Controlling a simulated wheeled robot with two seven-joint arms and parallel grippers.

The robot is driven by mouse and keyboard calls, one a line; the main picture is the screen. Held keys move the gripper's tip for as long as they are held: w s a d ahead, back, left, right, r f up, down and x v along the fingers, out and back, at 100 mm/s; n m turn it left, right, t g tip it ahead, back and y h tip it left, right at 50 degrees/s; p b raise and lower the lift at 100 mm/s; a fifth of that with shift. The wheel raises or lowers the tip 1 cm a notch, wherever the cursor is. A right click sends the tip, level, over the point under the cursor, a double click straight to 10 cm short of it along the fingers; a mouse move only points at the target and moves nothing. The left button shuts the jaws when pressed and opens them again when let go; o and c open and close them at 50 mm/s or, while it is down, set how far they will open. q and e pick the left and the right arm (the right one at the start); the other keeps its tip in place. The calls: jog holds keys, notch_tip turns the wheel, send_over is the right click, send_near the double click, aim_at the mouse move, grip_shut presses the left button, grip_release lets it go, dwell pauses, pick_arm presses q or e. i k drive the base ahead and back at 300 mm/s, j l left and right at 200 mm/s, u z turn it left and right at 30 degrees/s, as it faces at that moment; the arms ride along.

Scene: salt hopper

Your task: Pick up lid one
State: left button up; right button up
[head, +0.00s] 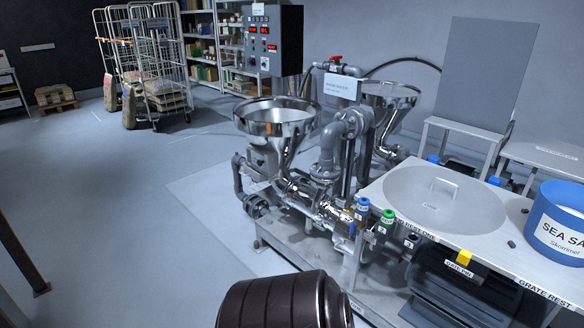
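Lid one is a round, flat grey lid (410,205) with an upright loop handle (442,188) near its middle. In the head view it lies flat on a pale table (520,262), right of the pump machine. Small lettering on the lid is too blurred to read for certain. The table's front edge below it reads "lid rest one". Neither of my grippers shows in this view, so their state is hidden. Nothing is touching the lid's handle.
A steel hopper (277,115) on a pump skid stands left of the lid, with a second hopper (388,92) behind. A blue sea salt tub (557,225) stands on the right. Black slatted grating (455,292) is below the table's front. Open floor (110,220) lies left.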

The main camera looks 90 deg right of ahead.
aim_at(444, 201)
jog(key=z, duration=3.8)
jog(key=i+j+z, duration=0.1)
jog(key=j, duration=0.3)
jog(key=i+j+z, duration=0.1)
jog(key=j, duration=0.35)
jog(key=i, duration=0.05)
